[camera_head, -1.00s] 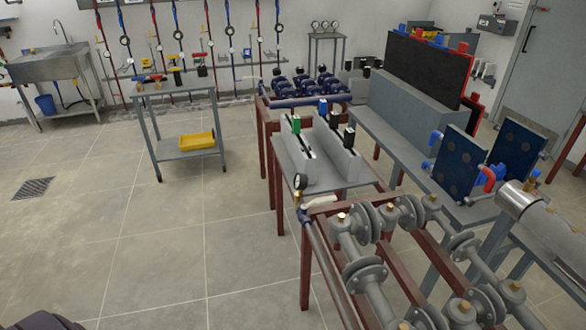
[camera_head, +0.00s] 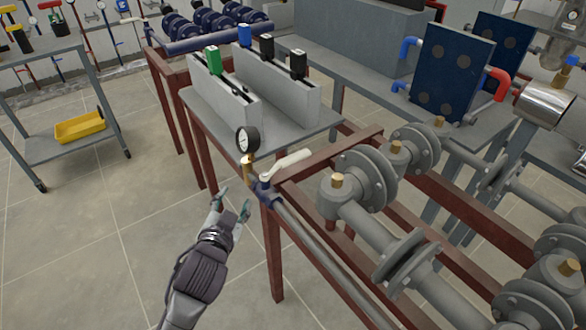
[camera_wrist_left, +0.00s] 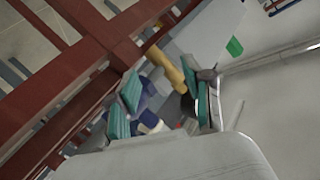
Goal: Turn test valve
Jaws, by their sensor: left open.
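The test valve (camera_head: 263,188) has a blue body and a white lever handle (camera_head: 287,164). It sits at the end of a grey pipe on the red-brown frame. A brass fitting (camera_head: 247,168) and a round pressure gauge (camera_head: 247,140) stand beside it. My left gripper (camera_head: 234,203) is open and empty, just left of and below the valve, apart from the handle. In the left wrist view, the open teal-padded fingers (camera_wrist_left: 166,98) frame the blurred brass fitting (camera_wrist_left: 165,68) and blue parts (camera_wrist_left: 150,122). My right gripper is not in view.
Grey flanged pipes (camera_head: 350,215) with brass plugs run along the frame right of the valve. A grey bench (camera_head: 205,110) with colour-topped blocks stands behind it. A trolley (camera_head: 40,150) with a yellow tray (camera_head: 80,127) is at the left. The floor left of the valve is clear.

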